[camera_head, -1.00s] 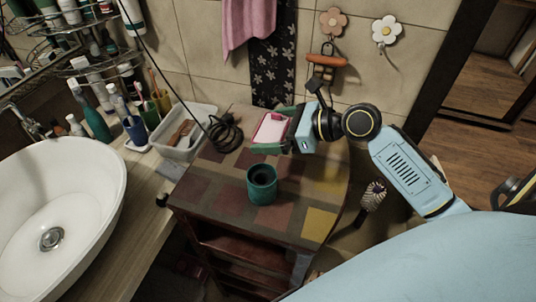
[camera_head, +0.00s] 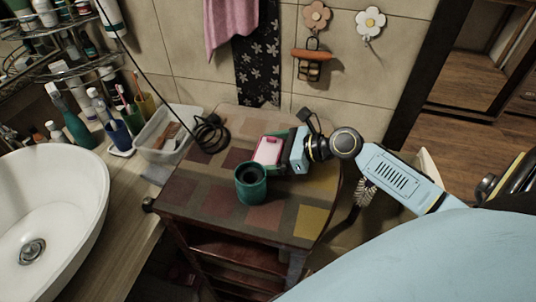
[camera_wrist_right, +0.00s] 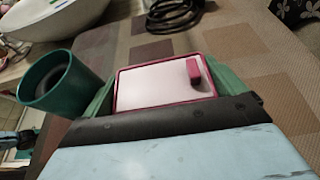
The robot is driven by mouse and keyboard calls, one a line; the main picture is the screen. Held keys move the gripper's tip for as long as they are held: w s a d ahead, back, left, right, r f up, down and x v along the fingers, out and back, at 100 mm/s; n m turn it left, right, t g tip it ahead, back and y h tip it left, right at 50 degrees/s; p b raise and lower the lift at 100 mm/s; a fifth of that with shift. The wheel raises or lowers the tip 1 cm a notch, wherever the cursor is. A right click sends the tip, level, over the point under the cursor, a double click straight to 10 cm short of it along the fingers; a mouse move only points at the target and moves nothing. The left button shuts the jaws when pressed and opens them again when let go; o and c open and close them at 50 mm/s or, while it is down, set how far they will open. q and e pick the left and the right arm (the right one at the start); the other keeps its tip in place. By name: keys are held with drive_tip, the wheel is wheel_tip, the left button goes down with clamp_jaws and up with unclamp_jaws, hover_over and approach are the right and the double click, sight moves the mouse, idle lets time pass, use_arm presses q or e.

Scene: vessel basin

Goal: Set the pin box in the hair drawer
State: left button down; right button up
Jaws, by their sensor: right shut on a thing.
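The pin box, a small pink-edged box with a white top (camera_head: 267,150), is between the green fingers of my right gripper (camera_head: 276,152). The right wrist view shows it close up (camera_wrist_right: 165,85), with a dark pink tab on its lid and a green finger along each side. It is over the patchwork top of the wooden cabinet (camera_head: 205,187), behind the green cup (camera_head: 250,190); I cannot tell whether it touches the top. Reddish-brown drawers or shelves (camera_head: 235,250) show in the cabinet's front; which is the hair drawer is unclear. My left gripper is out of view.
The green cup stands close to the box, also in the right wrist view (camera_wrist_right: 58,85). A black coiled cable (camera_head: 210,133) lies at the back left. A clear bin (camera_head: 165,140) with brushes and a white basin (camera_head: 45,205) are on the left. The front right top is clear.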

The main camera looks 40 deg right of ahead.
drive_tip(key=shift+f, duration=0.2)
drive_tip(key=o, duration=0.6)
drive_tip(key=shift+o, duration=0.2)
